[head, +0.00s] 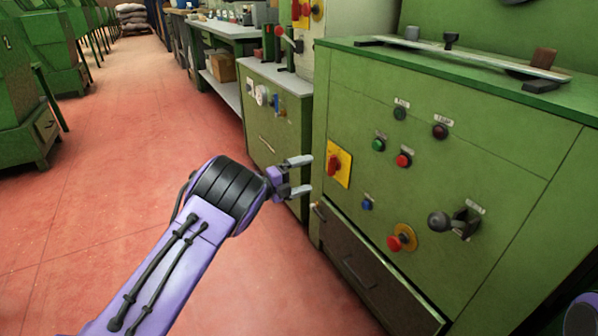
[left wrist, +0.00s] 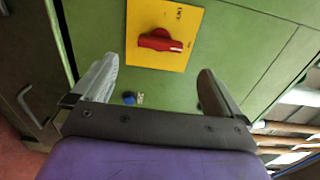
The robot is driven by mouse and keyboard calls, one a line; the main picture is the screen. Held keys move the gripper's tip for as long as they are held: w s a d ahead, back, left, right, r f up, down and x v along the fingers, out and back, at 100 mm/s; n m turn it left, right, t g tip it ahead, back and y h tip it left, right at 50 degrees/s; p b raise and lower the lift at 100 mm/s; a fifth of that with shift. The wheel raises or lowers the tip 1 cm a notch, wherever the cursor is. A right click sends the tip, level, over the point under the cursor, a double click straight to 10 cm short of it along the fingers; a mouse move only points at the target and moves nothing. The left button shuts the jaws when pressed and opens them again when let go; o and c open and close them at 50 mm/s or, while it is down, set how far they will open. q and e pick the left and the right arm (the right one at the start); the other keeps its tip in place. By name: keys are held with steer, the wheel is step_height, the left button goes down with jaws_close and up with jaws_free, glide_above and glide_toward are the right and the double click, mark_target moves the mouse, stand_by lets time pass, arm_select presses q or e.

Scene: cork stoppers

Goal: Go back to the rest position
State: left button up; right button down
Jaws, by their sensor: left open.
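My left gripper (head: 301,175) is open and empty, in front of the green cabinet (head: 460,110). Its fingers point at the red rotary switch on a yellow plate (head: 338,164), with a gap between them and the switch. A small blue button (left wrist: 129,98) also shows there. At the lower right edge of the head view a purple and black part of my own body shows; no right gripper can be made out.
The cabinet front carries a green button (head: 378,145), a red button (head: 403,160), a red emergency knob on a yellow disc (head: 396,242) and a lever with a dark ball (head: 440,221). A dark drawer (head: 365,270) sits below. Red floor (head: 120,150) is free to the left.

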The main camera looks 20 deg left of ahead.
arm_select(q)
steer(key=shift+v, duration=1.15)
